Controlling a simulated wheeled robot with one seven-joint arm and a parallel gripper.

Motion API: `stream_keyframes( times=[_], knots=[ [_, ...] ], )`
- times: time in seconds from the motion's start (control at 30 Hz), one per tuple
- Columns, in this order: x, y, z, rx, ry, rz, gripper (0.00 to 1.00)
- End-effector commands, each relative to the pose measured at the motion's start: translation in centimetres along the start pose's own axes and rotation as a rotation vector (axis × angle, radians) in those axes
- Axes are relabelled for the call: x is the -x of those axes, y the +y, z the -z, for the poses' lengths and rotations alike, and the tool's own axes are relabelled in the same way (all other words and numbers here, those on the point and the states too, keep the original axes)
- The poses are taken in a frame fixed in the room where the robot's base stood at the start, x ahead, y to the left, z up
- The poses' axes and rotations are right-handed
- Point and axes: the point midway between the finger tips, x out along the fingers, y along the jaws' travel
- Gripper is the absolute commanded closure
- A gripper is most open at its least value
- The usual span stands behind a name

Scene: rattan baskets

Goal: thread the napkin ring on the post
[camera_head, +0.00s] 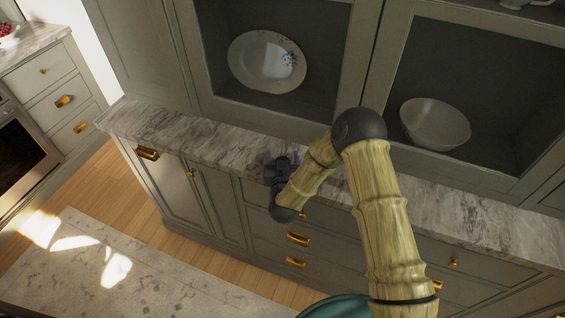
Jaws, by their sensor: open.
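My gripper (281,160) is a small dark shape over the marble counter (170,130), near its middle, at the end of my bamboo-like arm. It is open. I cannot make out the napkin ring or the post in this view. The gripper and arm cover part of the counter, so anything small there is hidden or too small to tell.
Cabinet doors stand behind the counter. A floral plate (266,61) and a white bowl (435,123) are in the cabinet. Drawers with brass handles (297,239) are below. The counter's left part looks clear. A pale rug (130,265) lies on the wooden floor.

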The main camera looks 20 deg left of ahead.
Motion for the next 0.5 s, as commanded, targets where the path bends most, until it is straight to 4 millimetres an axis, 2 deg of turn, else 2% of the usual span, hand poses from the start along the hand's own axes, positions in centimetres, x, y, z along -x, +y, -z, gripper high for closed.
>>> stream_keyframes(
  times=[0.4,0.5],
  knots=[
    [0.04,0.01,-0.03,0.0,0.0,0.0,0.32],
    [0.05,0.01,-0.03,0.0,0.0,0.0,0.52]
  ],
)
